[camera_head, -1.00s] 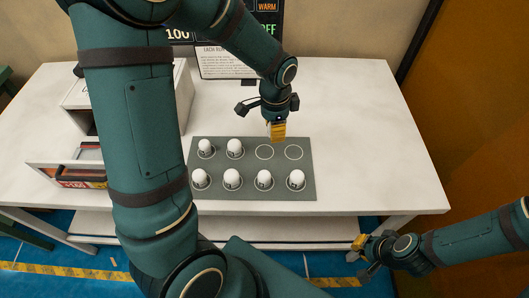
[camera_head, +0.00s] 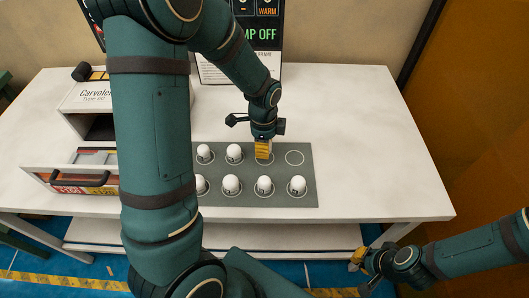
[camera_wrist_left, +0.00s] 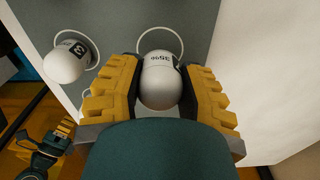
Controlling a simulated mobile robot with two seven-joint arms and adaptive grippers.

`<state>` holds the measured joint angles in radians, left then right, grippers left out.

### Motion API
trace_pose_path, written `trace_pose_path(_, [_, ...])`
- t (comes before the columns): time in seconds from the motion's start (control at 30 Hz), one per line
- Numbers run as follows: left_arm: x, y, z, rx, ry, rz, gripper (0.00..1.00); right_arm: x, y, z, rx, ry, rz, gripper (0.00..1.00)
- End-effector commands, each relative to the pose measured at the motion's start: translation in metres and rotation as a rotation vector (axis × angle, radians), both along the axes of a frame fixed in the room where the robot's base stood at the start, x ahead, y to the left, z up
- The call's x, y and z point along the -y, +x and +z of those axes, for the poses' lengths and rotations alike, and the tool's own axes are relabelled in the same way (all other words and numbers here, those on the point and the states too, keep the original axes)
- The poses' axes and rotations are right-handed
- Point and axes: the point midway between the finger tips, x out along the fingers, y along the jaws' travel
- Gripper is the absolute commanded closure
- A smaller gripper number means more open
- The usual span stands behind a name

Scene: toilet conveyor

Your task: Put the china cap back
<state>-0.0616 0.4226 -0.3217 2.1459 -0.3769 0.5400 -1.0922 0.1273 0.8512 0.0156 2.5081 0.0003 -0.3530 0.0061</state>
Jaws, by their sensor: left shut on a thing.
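My left gripper (camera_head: 264,153) is shut on a white, rounded china cap (camera_wrist_left: 162,82) with dark print on it. It is at the third ring of the mat's back row. In the left wrist view the cap sits between the yellow fingers, and a white ring (camera_wrist_left: 160,31) shows just beyond it. I cannot tell whether the cap touches the grey mat (camera_head: 248,201). The ring to its right (camera_head: 294,158) is empty. My right gripper (camera_head: 358,262) is low at the right, beyond the table's front edge; its opening is unclear.
Other white caps stand on rings: two in the back row (camera_head: 234,153) and several in front (camera_head: 264,186). One marked 3 (camera_wrist_left: 66,60) stands near the left gripper. A white box (camera_head: 92,104) and an open drawer (camera_head: 75,186) are at left. The table's right side (camera_head: 375,150) is clear.

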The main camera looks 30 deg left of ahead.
Motion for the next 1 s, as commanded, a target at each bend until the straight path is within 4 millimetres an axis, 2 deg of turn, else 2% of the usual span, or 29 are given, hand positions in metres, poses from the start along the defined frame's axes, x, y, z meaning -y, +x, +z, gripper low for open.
trace_pose_path(0.2, [0.0, -0.001, -0.031, -0.004, 0.0, 0.0, 1.0, 0.0, -0.002, -0.008, -0.005, 0.001, 0.004, 1.0])
trace_pose_path(0.6, [0.0, 0.0, -0.036, 0.0, 0.0, 0.001, 1.0, -0.001, -0.002, -0.01, -0.006, 0.002, 0.004, 1.0])
trace_pose_path(0.63, [0.0, 0.0, -0.036, -0.001, 0.0, 0.001, 0.57, 0.0, -0.003, -0.01, -0.006, 0.002, 0.004, 1.0])
trace_pose_path(0.7, [0.0, 0.0, -0.035, 0.0, 0.0, 0.001, 0.37, 0.0, -0.003, -0.009, -0.006, 0.002, 0.004, 1.0])
trace_pose_path(1.0, [0.0, 0.0, -0.034, 0.0, 0.0, 0.001, 0.37, 0.0, -0.003, -0.009, -0.006, 0.002, 0.004, 1.0])
